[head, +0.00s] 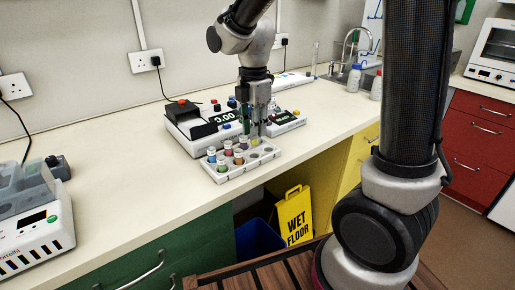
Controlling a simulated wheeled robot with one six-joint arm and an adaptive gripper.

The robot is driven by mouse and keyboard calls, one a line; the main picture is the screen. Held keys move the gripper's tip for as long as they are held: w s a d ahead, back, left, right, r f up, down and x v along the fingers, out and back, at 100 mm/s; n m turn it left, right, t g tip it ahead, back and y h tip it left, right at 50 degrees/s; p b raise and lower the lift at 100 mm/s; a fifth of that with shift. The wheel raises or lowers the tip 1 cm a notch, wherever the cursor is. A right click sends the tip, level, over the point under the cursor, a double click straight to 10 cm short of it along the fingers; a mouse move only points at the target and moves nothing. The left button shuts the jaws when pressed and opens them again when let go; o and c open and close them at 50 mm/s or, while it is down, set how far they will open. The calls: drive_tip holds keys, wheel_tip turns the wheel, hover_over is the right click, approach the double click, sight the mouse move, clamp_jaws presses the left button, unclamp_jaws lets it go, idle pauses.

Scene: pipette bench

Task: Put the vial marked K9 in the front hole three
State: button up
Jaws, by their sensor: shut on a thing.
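My gripper (256,133) points down over the back right part of a white vial rack (223,179) on the bench. It is shut on a vial with a yellowish lower part (255,141), seen just below the fingertips. I cannot tell whether this vial is above the rack or partly in a hole. Several capped vials with coloured contents, among them a green one (221,167) and a red one (239,158), stand upright in the left and middle of the rack. Holes at its right front look empty. The markings, K9 included, are too small to read.
Behind the rack stand a white device with a dark display (225,117) and a smaller device with a display (285,121). Another white instrument (35,220) is at the left. Bench between is clear. A yellow wet-floor sign (295,215) stands below the bench.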

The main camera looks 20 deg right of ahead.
sight(254, 143)
drive_tip(key=shift+f, duration=2.6)
drive_tip(key=shift+f, duration=0.1)
drive_tip(key=shift+f, duration=0.15)
drive_tip(key=o, duration=0.9)
drive_tip(key=shift+c, duration=0.2)
wheel_tip(254, 143, up, 12)
drive_tip(key=s+d+r+m+t, duration=0.1)
drive_tip(key=s+d+m+t, duration=0.1)
drive_tip(key=s+d+m, duration=0.5)
drive_tip(key=s+d+r+m+t, duration=0.2)
drive_tip(key=s+d+m, duration=0.5)
drive_tip(key=s+m, duration=0.5)
drive_tip(key=m, duration=0.2)
drive_tip(key=shift+d+r+m, duration=0.3)
drive_tip(key=shift+d, duration=0.1)
